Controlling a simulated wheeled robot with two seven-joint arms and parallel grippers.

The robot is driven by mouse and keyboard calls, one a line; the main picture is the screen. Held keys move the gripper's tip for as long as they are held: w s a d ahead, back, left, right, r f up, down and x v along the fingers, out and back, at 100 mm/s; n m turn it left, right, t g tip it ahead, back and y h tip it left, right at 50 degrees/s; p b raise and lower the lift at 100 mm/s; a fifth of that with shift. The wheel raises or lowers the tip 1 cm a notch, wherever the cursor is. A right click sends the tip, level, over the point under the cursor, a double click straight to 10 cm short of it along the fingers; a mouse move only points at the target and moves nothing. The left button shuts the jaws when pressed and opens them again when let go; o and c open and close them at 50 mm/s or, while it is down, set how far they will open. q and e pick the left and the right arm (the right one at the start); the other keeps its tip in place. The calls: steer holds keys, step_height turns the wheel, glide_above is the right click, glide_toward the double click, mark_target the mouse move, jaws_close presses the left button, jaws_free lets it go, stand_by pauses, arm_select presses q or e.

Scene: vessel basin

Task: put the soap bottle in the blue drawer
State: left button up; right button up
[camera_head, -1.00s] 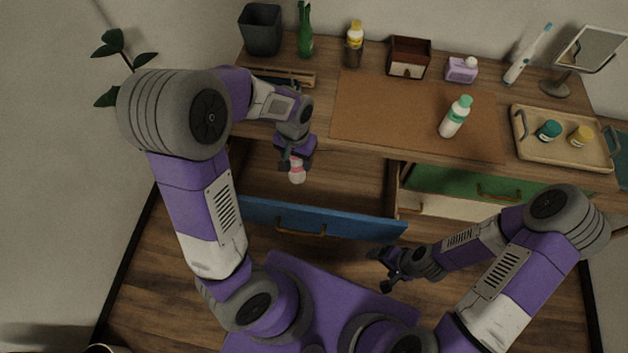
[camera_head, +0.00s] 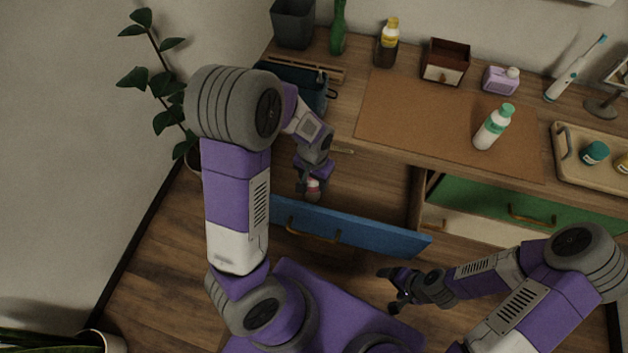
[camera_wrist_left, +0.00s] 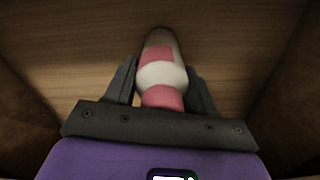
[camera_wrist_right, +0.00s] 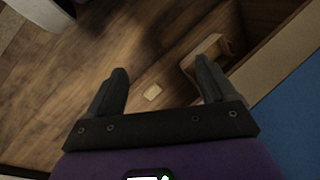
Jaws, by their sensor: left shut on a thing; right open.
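The soap bottle, pink and white (camera_head: 313,189), is between the fingers of my left gripper (camera_head: 308,186). The left wrist view shows the bottle (camera_wrist_left: 160,75) with a finger on each side and wooden boards below and around it. The blue drawer (camera_head: 350,229) is pulled open, and the bottle is over or inside it, behind the blue front. I cannot tell whether the bottle touches the drawer floor. My right gripper (camera_head: 392,288) is open and empty, in front of the drawers; its fingers also show in the right wrist view (camera_wrist_right: 160,78).
A green drawer (camera_head: 500,200) stands partly open at right. The counter holds a white bottle with green cap (camera_head: 492,128), a purple bottle (camera_head: 501,80), a small wooden box (camera_head: 444,63) and a tray (camera_head: 575,175). A plant (camera_head: 150,80) stands at left.

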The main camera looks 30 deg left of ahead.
arm_select(q)
steer(key=shift+f, duration=0.15)
steer(key=o, duration=1.2)
step_height(320, 180, up, 12)
steer(key=p, duration=0.5)
steer(key=shift+r, duration=0.2)
